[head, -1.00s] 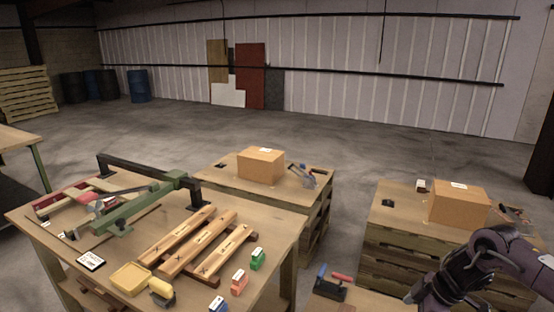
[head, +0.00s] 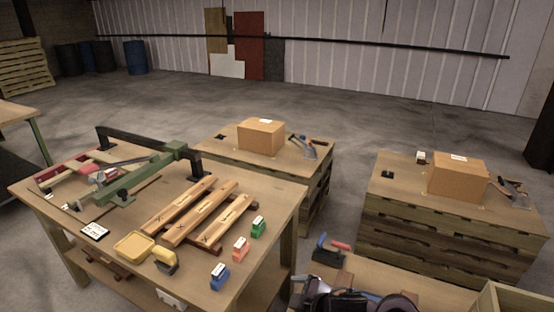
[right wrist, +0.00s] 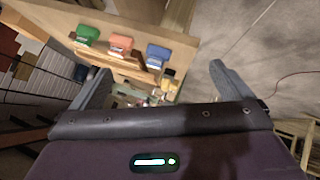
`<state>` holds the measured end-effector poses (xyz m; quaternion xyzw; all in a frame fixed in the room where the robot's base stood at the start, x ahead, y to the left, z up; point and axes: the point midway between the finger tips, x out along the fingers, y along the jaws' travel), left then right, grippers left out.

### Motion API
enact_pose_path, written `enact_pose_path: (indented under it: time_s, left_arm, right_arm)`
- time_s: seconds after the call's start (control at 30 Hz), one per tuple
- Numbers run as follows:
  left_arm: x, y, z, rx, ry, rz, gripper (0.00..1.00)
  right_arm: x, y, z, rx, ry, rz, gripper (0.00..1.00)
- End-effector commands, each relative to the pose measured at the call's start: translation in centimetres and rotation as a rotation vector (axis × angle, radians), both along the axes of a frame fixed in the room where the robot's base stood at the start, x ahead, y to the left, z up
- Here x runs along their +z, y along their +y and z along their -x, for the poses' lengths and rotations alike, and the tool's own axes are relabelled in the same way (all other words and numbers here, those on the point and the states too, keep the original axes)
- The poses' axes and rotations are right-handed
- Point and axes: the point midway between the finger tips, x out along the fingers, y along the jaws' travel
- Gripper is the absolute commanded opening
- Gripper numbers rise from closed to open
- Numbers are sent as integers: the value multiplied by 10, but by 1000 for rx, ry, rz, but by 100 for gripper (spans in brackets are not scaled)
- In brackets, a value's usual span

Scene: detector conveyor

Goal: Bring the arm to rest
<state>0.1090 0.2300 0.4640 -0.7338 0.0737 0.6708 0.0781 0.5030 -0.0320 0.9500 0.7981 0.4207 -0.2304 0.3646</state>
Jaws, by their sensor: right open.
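My right gripper (right wrist: 158,88) is open in the right wrist view, its two fingers spread wide with nothing between them. Beyond the fingers, green, red and blue blocks sit along the edge of a wooden table. In the head view, part of my right arm (head: 358,301) shows at the bottom edge, and its gripper cannot be made out there. My left gripper is not in view.
A wooden workbench (head: 262,201) at left holds wooden beams, a green-and-black clamp frame and colored blocks (head: 240,246). Two pallet stands carry cardboard boxes (head: 261,137) (head: 457,177). A lower table (head: 430,291) lies at bottom right. Grey floor is open behind.

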Motion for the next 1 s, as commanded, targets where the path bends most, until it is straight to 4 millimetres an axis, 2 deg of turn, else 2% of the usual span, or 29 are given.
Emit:
enact_pose_path:
  time_s: [0.03, 0.13, 0.3, 0.4, 0.6, 0.9, 1.0]
  left_arm:
    - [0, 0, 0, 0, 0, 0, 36]
    - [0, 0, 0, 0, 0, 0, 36]
    - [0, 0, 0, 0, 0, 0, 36]
    - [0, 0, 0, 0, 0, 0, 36]
    - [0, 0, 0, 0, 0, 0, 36]
    - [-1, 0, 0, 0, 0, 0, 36]
    - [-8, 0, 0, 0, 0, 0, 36]
  right_arm:
    - [7, 11, 11, -60, 1, -43, 99]
    - [21, 5, 23, -222, 15, -87, 99]
    - [25, -43, 53, -527, 140, -105, 99]
    - [19, -72, 73, -661, 226, -94, 99]
    - [7, -117, 116, -853, 386, -64, 99]
    - [-7, -165, 183, -1062, 609, -19, 99]
    - [-41, -162, 172, -1050, 607, -11, 99]
